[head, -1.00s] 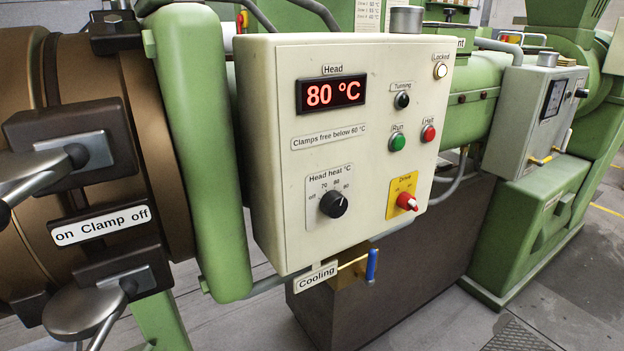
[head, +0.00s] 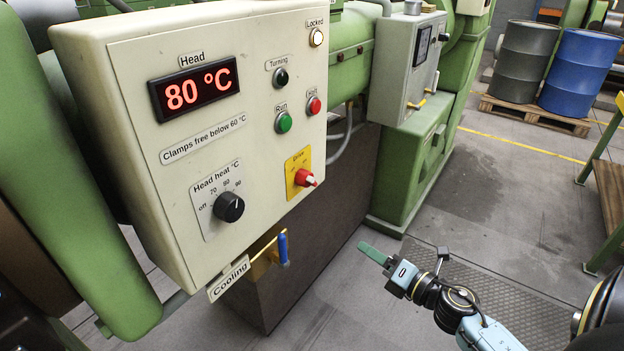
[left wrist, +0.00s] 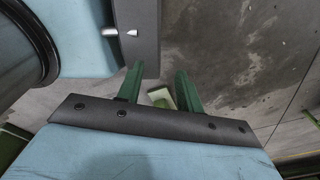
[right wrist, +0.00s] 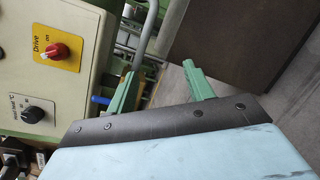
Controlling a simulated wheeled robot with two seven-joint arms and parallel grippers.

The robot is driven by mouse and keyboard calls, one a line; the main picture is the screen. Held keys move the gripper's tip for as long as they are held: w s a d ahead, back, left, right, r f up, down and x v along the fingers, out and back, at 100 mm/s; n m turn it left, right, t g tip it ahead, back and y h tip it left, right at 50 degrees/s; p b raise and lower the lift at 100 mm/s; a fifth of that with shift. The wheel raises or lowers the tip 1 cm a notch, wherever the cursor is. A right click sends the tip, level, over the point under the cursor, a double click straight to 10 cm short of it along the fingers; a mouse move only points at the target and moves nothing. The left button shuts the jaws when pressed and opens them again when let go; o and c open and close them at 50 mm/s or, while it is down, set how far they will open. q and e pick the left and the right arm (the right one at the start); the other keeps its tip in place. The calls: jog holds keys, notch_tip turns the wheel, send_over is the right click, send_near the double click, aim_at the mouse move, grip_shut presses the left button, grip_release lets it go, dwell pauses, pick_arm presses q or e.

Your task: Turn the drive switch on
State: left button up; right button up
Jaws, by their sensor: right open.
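The drive switch (head: 305,178) is a red knob on a yellow plate (head: 298,166) at the lower right of the cream control panel (head: 130,120). It also shows in the right wrist view (right wrist: 57,51), at the upper left. My right gripper (head: 374,252) is in the head view, to the right of the panel and below the switch, apart from it. In the right wrist view its two green fingers (right wrist: 158,86) are spread with nothing between them. My left gripper (left wrist: 156,80) shows only in its wrist view, with its fingers apart and empty over the floor.
The panel also carries a green Run button (head: 284,123), a red Halt button (head: 313,106), a head heat knob (head: 229,207) and an 80 °C display (head: 194,90). A blue-handled cooling valve (head: 283,250) juts out below. Drums (head: 580,72) stand far right. Floor between is clear.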

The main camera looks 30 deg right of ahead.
aim_at(315, 184)
jog(key=s+a+r+n+y+p, duration=0.1)
jog(key=a+r+n+y, duration=0.1)
jog(key=r+n, duration=0.6)
jog(key=s+a+r+n+y, duration=0.1)
jog(key=a+r+n+y, duration=0.15)
jog(key=r+n, duration=0.45)
jog(key=shift+m, duration=0.8)
jog(key=p+x, duration=0.1)
jog(key=x, duration=0.3)
jog(key=r+p+x, duration=0.1)
jog(key=x, duration=0.3)
jog(key=r+p+x, duration=0.1)
jog(key=x, duration=0.3)
jog(key=shift+w+r, duration=0.1)
jog(key=shift+w, duration=0.05)
pick_arm(q)
jog(key=shift+w+d+r, duration=0.15)
jog(key=shift+d+r, duration=0.1)
jog(key=shift+r, duration=0.5)
jog(key=shift+w+d+r, duration=0.15)
jog(key=shift+d+r, duration=0.15)
jog(key=shift+r, duration=0.5)
jog(key=shift+w+d+r, duration=0.15)
jog(key=shift+d+r, duration=0.1)
jog(key=shift+r, duration=0.5)
pick_arm(e)
jog(key=shift+w+a, duration=0.25)
jog(key=shift+w, duration=0.2)
